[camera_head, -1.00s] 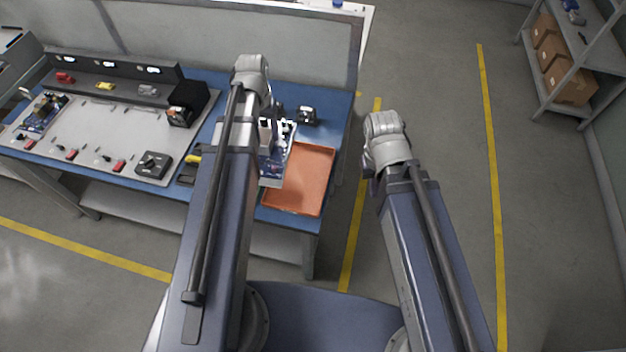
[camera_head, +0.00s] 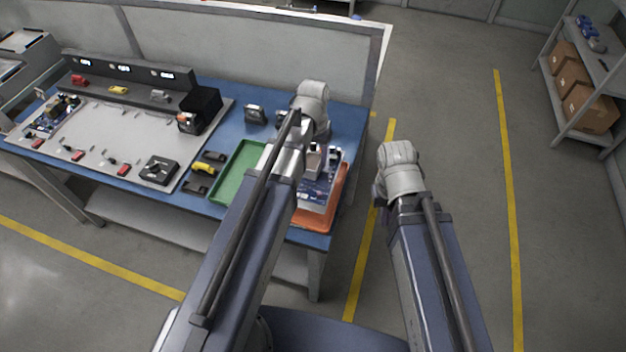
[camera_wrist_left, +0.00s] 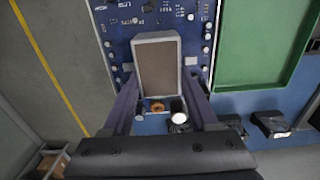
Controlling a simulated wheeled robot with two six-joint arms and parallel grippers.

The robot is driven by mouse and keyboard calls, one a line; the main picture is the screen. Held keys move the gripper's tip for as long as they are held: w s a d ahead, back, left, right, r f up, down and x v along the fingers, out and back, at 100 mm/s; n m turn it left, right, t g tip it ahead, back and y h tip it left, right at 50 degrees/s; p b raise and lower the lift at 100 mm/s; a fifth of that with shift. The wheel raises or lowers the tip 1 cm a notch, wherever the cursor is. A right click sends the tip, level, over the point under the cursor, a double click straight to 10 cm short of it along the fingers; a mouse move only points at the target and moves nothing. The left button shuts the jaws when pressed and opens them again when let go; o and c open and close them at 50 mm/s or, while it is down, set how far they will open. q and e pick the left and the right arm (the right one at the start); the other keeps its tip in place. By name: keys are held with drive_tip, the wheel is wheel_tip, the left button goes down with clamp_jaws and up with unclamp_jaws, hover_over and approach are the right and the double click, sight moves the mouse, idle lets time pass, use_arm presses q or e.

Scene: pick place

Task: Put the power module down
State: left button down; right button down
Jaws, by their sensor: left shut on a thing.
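The power module (camera_head: 318,190) is a blue circuit board with a pale-rimmed brown block on it. It is over the orange tray (camera_head: 343,196), covering most of it; I cannot tell whether it touches the tray. In the left wrist view, the power module (camera_wrist_left: 157,65) sits between the fingers of my left gripper (camera_wrist_left: 160,85), which is shut on its block. My left arm partly hides the board in the head view. My right gripper (camera_head: 380,201) is off the table, right of its edge; its fingers are mostly hidden.
A green tray (camera_head: 240,168) lies left of the orange one, partly behind my left arm; it also shows in the left wrist view (camera_wrist_left: 262,40). Small dark parts and a yellow part (camera_head: 203,168) lie beside it. A grey work panel (camera_head: 105,130) fills the table's left.

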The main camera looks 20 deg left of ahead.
sight(313, 157)
use_arm(q)
drive_tip(key=shift+f+b, duration=3.5)
drive_tip(key=shift+f, duration=0.5)
drive_tip(key=shift+f, duration=0.2)
drive_tip(key=shift+c, duration=0.8)
unclamp_jaws()
drive_tip(key=shift+r, duration=0.1)
wheel_tip(313, 157, up, 12)
drive_tip(key=p, duration=1.2)
drive_tip(key=shift+r, duration=0.2)
drive_tip(key=s+d+m+y, duration=0.1)
drive_tip(key=s+d+m, duration=0.2)
drive_tip(key=s+d, duration=0.7)
drive_tip(key=s, duration=0.4)
drive_tip(key=shift+s+d, duration=0.15)
drive_tip(key=shift+d, duration=0.1)
